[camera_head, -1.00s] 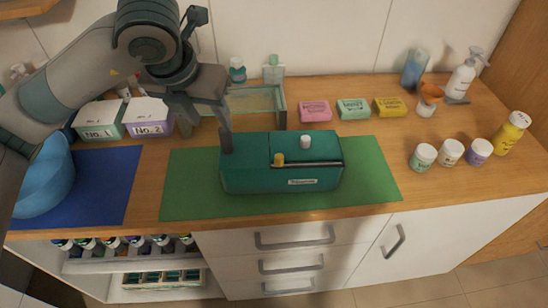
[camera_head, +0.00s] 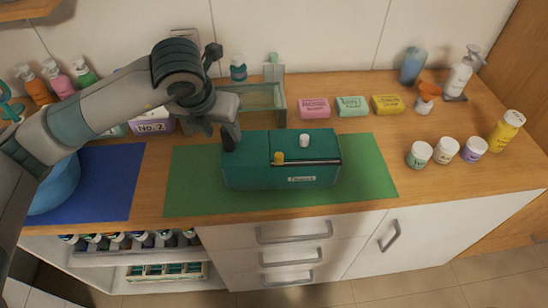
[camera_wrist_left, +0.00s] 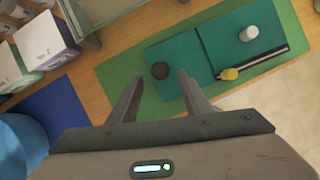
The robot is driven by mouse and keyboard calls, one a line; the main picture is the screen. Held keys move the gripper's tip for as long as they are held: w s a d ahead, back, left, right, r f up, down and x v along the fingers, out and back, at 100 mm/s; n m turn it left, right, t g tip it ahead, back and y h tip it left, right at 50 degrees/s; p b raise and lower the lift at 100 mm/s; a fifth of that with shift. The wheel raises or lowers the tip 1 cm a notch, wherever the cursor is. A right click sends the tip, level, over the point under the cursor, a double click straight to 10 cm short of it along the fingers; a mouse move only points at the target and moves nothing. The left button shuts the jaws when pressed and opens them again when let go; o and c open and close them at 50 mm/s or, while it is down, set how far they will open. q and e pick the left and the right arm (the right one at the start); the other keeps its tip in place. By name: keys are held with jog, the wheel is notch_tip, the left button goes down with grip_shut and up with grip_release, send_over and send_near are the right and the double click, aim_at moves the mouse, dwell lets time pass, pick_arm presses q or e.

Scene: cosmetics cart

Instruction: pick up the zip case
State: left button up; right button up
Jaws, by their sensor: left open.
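The zip case (camera_head: 318,175) is a dark teal box lying on a green mat (camera_head: 375,180). Its top has a white cap, a yellow tab and a dark zip strip. The case also shows in the left wrist view (camera_wrist_left: 190,55), with a black round piece near its left end. My left gripper (camera_head: 228,135) is open and empty at the case's back left corner; in the wrist view its fingers (camera_wrist_left: 158,82) point at that end. I cannot tell whether they touch it. The fingers partly hide that corner in the head view. My right gripper is not in view.
A glass tray (camera_head: 262,98) stands behind the case. Labelled boxes (camera_head: 152,123) and a blue bowl (camera_head: 58,188) are at the left. Soap bars (camera_head: 314,108) lie at the back. Several jars (camera_head: 446,150) and bottles stand at the right. The mat's right end is clear.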

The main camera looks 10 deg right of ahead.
aim_at(224, 131)
pick_arm(q)
jog(key=shift+w+d+f+p, duration=0.1)
jog(key=shift+w+f+p, duration=0.05)
jog(key=shift+w+p, duration=0.15)
jog(key=p+x, duration=0.2)
jog(key=x, duration=0.1)
jog(key=shift+w+d, duration=0.1)
jog(key=shift+w+d+f, duration=0.1)
jog(key=shift+w+f, duration=0.1)
jog(key=shift+f, duration=0.2)
jog(key=shift+r, duration=0.1)
grip_shut()
